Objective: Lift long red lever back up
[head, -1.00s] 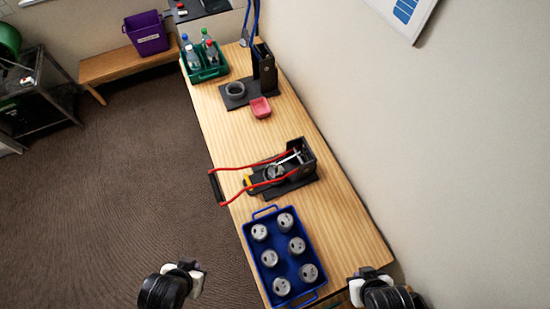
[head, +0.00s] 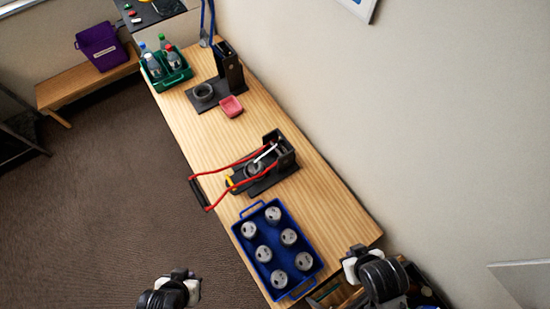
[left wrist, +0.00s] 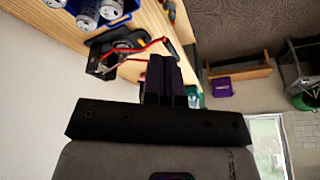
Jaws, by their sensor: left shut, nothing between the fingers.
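The long red lever (head: 232,165) has two red arms and a dark grip bar (head: 197,193). It is lowered and reaches left from the black press (head: 281,157) past the table edge. In the left wrist view the red lever (left wrist: 148,47) shows beyond my fingers. My left gripper (head: 186,276) is off the table, below the lever in the head picture and apart from it. In the left wrist view its fingers (left wrist: 165,78) are shut and empty. My right gripper (head: 353,261) is near the table's lower right end; its fingers are too unclear to judge.
A blue crate of cans (head: 243,236) stands beside the press. A pink dish (head: 231,106), a second black stand (head: 229,68) and a green bottle crate (head: 185,74) are farther along the table (head: 335,205). The floor (head: 110,190) left of the table is clear.

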